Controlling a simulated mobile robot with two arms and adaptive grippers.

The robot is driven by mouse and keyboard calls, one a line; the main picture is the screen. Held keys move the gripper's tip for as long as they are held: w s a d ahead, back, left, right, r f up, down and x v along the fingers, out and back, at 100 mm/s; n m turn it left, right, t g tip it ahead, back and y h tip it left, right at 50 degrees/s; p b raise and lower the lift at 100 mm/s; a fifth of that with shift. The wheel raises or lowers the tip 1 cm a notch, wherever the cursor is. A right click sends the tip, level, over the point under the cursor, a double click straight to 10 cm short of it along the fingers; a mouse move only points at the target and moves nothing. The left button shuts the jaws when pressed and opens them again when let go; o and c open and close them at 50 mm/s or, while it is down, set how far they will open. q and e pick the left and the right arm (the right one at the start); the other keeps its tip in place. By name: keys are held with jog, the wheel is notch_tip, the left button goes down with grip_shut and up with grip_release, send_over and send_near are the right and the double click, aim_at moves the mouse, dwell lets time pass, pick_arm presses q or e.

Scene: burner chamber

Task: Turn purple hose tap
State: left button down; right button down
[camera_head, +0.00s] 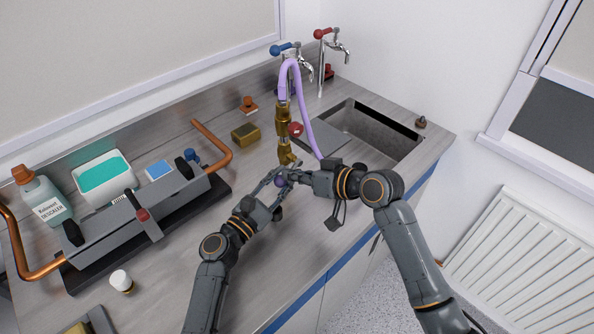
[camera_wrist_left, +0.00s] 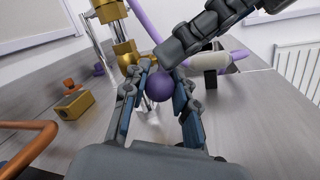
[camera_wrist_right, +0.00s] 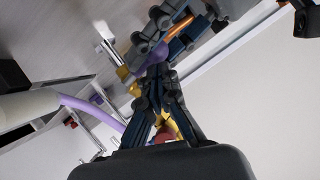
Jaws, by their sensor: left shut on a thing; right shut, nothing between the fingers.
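The brass hose tap (camera_head: 285,120) stands upright on the worktop, with a lilac hose (camera_head: 312,130) looping from its top down to the right. Its round purple knob (camera_wrist_left: 159,87) sits low on the near side. My left gripper (camera_head: 277,180) is shut on this knob, with a finger on each side of it in the left wrist view. My right gripper (camera_head: 290,176) is shut and empty, with its fingertips close beside the knob. The knob also shows past my right fingertips in the right wrist view (camera_wrist_right: 158,56). I cannot tell whether the right fingertips touch it.
A red knob (camera_head: 296,129) is higher on the brass column. A sink (camera_head: 378,132) lies behind to the right, with blue and red water taps (camera_head: 322,36) at the wall. A brass block (camera_head: 245,134) and a grey apparatus with copper pipes (camera_head: 140,215) stand left.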

pick_arm(q)
jog(key=shift+s+d+r, duration=0.1)
jog(key=shift+d, duration=0.05)
pick_arm(e)
jog(key=shift+s+a+f, duration=0.1)
jog(key=shift+s+f, duration=0.05)
jog(key=shift+f, duration=0.6)
pick_arm(q)
jog(key=c, duration=1)
grip_release()
pick_arm(e)
jog(key=shift+a, duration=0.1)
jog(key=shift+r, duration=0.1)
